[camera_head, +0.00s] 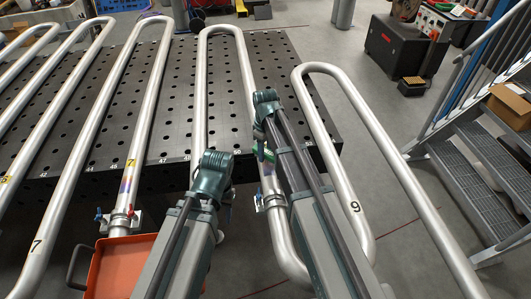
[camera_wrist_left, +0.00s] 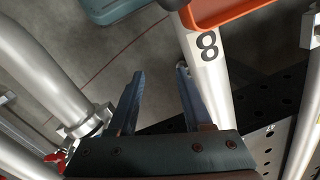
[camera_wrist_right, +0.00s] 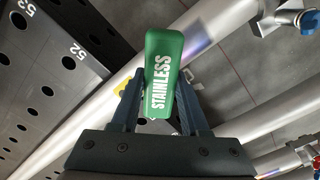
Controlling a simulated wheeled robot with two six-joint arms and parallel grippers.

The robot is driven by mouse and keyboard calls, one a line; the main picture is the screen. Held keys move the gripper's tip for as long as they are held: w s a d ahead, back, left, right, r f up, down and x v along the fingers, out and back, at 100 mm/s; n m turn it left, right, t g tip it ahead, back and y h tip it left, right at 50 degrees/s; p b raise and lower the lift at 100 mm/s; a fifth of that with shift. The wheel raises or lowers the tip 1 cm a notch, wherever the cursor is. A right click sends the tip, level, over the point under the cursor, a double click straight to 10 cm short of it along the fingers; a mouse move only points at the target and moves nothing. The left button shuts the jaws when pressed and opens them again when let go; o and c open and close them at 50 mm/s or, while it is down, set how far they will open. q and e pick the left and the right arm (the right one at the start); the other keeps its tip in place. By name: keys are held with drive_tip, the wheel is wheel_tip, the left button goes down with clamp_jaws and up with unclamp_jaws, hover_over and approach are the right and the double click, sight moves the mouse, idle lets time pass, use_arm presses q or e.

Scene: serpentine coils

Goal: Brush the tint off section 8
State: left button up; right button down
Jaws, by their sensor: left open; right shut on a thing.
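My right gripper (camera_wrist_right: 158,98) is shut on a green brush (camera_wrist_right: 163,75) marked STAINLESS. The brush lies over a steel pipe, beside a purple-brown tint band (camera_wrist_right: 198,32); I cannot tell whether it touches the pipe. In the head view a bit of the green brush (camera_head: 264,152) shows left of my right arm, over the pipe between the 7 and 9 pipes, and the tint there (camera_head: 271,183) is partly covered. My left gripper (camera_wrist_left: 160,75) is open and empty, beside the pipe numbered 8 (camera_wrist_left: 207,65). In the head view its fingers are hidden.
A black perforated table (camera_head: 100,120) lies under the pipe coils. The pipe numbered 7 (camera_head: 40,240) has its own tint band (camera_head: 127,180). The pipe numbered 9 (camera_head: 340,180) stands right of my right arm. An orange tray (camera_head: 120,265) is front left; grated stairs (camera_head: 480,180) are at right.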

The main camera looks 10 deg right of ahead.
drive_tip(key=shift+w, duration=0.2)
drive_tip(key=shift+w, duration=0.85)
drive_tip(key=shift+s, duration=0.15)
drive_tip(key=shift+s+f, duration=0.1)
drive_tip(key=shift+s, duration=0.75)
drive_tip(key=shift+s, duration=0.1)
drive_tip(key=shift+s, duration=0.65)
